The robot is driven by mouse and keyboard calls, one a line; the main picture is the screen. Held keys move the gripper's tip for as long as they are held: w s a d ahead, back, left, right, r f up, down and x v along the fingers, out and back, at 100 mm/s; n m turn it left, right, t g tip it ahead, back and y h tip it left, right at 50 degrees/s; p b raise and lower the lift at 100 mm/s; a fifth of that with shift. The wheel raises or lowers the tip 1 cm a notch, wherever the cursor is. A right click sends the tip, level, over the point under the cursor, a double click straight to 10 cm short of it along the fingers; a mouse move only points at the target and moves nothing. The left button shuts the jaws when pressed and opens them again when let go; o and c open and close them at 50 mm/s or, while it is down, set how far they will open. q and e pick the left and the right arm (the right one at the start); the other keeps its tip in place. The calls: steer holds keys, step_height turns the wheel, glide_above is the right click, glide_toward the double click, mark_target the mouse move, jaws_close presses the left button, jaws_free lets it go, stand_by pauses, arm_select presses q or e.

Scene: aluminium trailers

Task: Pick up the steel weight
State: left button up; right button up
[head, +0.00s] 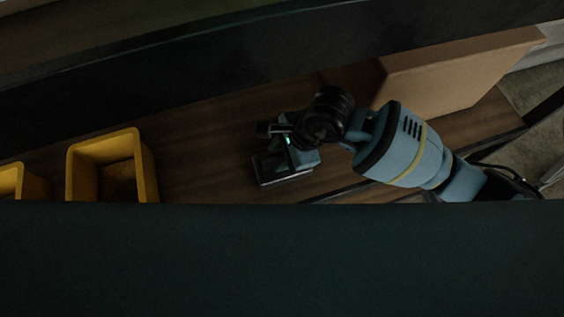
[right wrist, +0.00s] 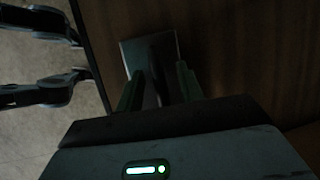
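The steel weight (head: 268,170) is a flat, square grey plate on the brown wooden surface, near the middle of the head view. In the right wrist view, its plate (right wrist: 133,52) shows beyond my fingers, with a dark upright part, perhaps its handle, rising between them. My right gripper (head: 283,158) is directly above the weight and hides part of it. Its two fingers also show in the right wrist view (right wrist: 160,92), standing apart on either side of the dark part. They look open, with no clear contact. My left gripper is not in view.
A yellow bin (head: 146,165) stands on the wooden surface at left, with another yellow bin (head: 10,182) partly cut off. A cardboard box (head: 455,78) is behind my right arm. A dark beam (head: 250,58) runs along the back. Bare wood lies between bin and weight.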

steer(key=shift+c, duration=0.4)
jaws_close()
stand_by(0.9)
steer(key=shift+w+r, duration=0.15)
steer(key=shift+r, duration=0.05)
